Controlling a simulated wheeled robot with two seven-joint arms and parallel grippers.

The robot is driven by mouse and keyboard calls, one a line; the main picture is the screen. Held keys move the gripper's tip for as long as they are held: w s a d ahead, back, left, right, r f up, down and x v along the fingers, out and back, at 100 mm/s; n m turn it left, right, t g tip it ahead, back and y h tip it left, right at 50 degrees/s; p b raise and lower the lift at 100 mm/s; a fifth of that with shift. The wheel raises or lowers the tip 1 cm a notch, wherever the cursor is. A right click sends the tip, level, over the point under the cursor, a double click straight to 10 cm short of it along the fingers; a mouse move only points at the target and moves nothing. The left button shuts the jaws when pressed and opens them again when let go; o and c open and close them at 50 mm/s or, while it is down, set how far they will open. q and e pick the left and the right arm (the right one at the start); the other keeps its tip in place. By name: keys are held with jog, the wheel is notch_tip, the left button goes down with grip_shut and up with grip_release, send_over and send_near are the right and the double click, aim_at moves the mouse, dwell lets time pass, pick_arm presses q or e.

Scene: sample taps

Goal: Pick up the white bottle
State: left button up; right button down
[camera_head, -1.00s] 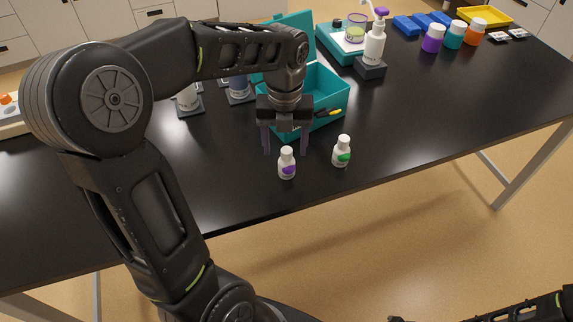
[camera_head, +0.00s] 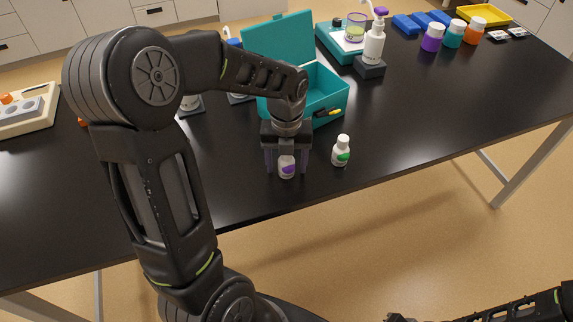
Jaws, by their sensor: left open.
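A small white bottle with a purple label patch (camera_head: 287,167) stands upright near the front edge of the black table. A second small white bottle with a green patch (camera_head: 341,151) stands upright to its right. My left gripper (camera_head: 287,164) is open, pointing down, with one finger on each side of the purple-patched bottle in the picture. The bottle's top is partly hidden by the gripper. I cannot tell whether the fingers touch it. Part of my right arm (camera_head: 510,308) shows at the lower right, but its jaws cannot be made out.
A teal open box (camera_head: 325,93) stands just behind my left gripper. A white pump bottle (camera_head: 374,45) stands on a dark block behind it. Purple (camera_head: 433,37), teal and orange jars stand at the back right. The table right of the green-patched bottle is clear.

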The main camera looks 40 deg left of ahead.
pick_arm(q)
jog(key=shift+c, duration=0.2)
dwell(0.4)
grip_shut()
dwell(0.5)
